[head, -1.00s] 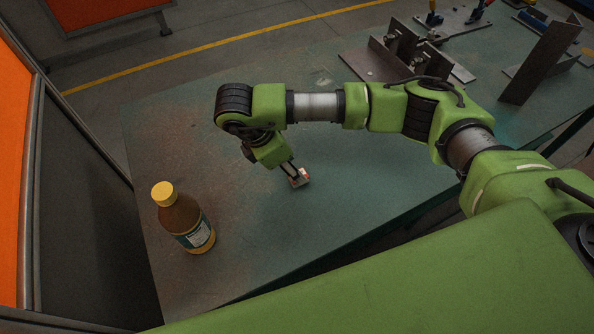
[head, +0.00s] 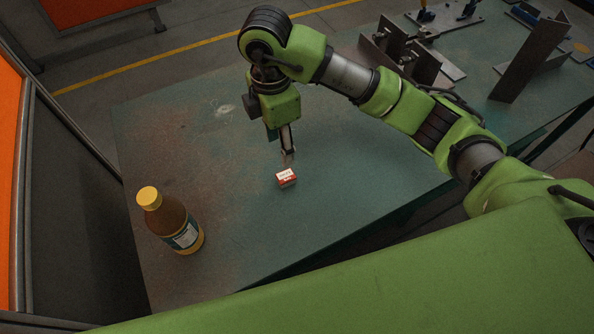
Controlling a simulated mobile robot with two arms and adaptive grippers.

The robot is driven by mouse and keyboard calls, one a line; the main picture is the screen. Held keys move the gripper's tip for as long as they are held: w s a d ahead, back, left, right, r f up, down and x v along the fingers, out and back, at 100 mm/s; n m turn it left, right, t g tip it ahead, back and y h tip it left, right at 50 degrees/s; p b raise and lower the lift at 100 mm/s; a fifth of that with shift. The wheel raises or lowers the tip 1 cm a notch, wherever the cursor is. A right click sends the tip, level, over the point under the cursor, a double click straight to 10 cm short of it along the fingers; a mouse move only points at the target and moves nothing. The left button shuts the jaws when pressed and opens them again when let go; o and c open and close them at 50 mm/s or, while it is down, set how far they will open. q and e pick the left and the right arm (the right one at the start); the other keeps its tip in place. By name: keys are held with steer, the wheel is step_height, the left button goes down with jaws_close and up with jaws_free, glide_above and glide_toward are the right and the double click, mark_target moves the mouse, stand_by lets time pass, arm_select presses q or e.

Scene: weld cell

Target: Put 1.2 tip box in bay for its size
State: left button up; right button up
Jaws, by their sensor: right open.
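A small red and white box (head: 286,178) sits on the green table. Its print is too small to read, so I cannot tell its size mark. My right gripper (head: 288,155) is open, just behind and above the box in the picture, pointing down. The box is not held, and whether a fingertip touches it is hard to tell. My left gripper is not in view. No bay shows clearly in this view.
A brown bottle with a yellow cap (head: 173,221) stands on the table (head: 225,240) at the left. Metal plates and fixtures (head: 412,55) stand at the back right, with an upright plate (head: 530,57). The table around the box is clear.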

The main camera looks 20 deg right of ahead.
steer(key=p, duration=0.1)
glide_above(284, 177)
steer(key=f, duration=0.8)
steer(key=shift+s+a+f, duration=0.1)
steer(key=shift+s, duration=0.1)
steer(key=shift+w+f+p, duration=0.15)
steer(key=shift+f+p, duration=0.25)
steer(key=shift+f, duration=0.95)
steer(key=shift+w+f+p, duration=0.1)
steer(key=shift+f+p, duration=0.3)
steer(key=shift+f, duration=0.95)
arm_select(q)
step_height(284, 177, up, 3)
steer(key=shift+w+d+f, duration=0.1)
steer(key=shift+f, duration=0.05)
arm_select(e)
jaws_close()
